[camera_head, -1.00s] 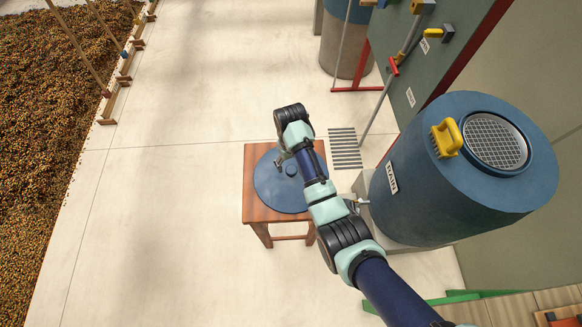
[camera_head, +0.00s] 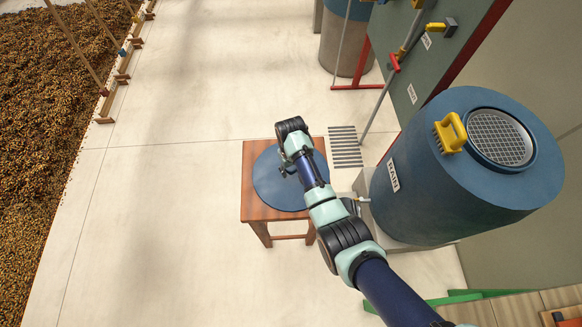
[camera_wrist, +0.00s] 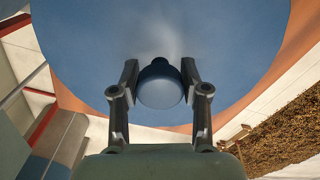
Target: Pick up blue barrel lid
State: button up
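The blue barrel lid (camera_head: 267,183) lies flat on a small wooden stool, a broad round disc. Its round knob (camera_wrist: 160,84) shows in the wrist view, between the two fingers of my gripper (camera_wrist: 160,72). The fingers are spread on either side of the knob, very close to its sides. I see no clear squeeze on it. In the head view my gripper (camera_head: 284,170) is down over the lid's middle, and the arm hides the knob and part of the lid's right side.
The wooden stool (camera_head: 250,208) stands on open pale floor. A floor grate (camera_head: 345,147) lies behind. Drying beans (camera_head: 45,120) fill the left.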

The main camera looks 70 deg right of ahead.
grip_shut()
jog(key=shift+r, duration=0.1)
notch_tip(320, 180, up, 20)
jog(key=p, duration=0.7)
jog(key=shift+p, duration=0.3)
